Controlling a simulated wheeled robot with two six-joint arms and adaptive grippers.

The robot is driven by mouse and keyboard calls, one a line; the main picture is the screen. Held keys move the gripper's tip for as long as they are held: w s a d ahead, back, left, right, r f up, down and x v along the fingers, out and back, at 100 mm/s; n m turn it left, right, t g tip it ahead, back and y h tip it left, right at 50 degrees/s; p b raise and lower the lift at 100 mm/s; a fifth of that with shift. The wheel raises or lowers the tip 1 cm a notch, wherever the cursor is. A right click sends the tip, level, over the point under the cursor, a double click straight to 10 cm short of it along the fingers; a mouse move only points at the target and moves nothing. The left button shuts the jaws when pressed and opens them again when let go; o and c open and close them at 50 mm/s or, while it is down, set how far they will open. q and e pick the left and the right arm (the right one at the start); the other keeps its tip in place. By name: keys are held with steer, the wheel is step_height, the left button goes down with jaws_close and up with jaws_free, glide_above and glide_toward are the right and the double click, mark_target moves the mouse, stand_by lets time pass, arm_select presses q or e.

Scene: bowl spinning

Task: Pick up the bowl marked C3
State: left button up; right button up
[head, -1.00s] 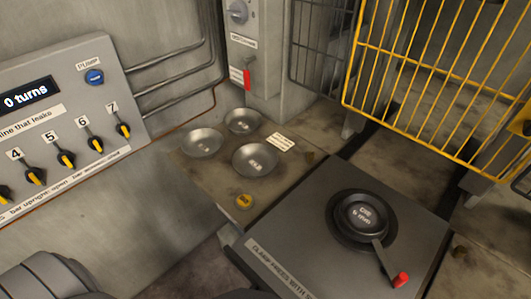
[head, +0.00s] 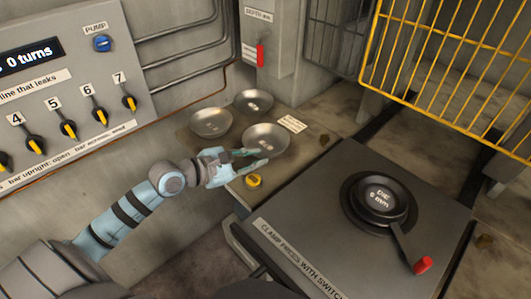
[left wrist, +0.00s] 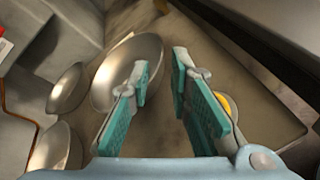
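Three shallow metal bowls rest on a flat plate: one at left (head: 205,117), one at back (head: 253,98) and the nearest (head: 270,133). Each has a small mark inside, too small to read, so I cannot tell which is C3. My left gripper (head: 256,160) is at the near rim of the nearest bowl. In the left wrist view the left gripper (left wrist: 163,72) is open, nothing between its fingers. One finger overlaps the right side of the nearest bowl (left wrist: 113,75); contact cannot be told. My right gripper is not in view.
A yellow button (head: 254,181) sits beside the gripper. A dark clamp box (head: 340,215) with a round die (head: 379,196) and red-tipped lever (head: 422,265) stands right. A valve panel (head: 60,85) is at left, a yellow cage (head: 450,70) at back right.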

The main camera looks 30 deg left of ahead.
mark_target(282, 150)
arm_select(q)
steer(key=x, duration=0.8)
steer(key=shift+w, duration=0.3)
steer(key=shift+s+r, duration=0.1)
jaws_close()
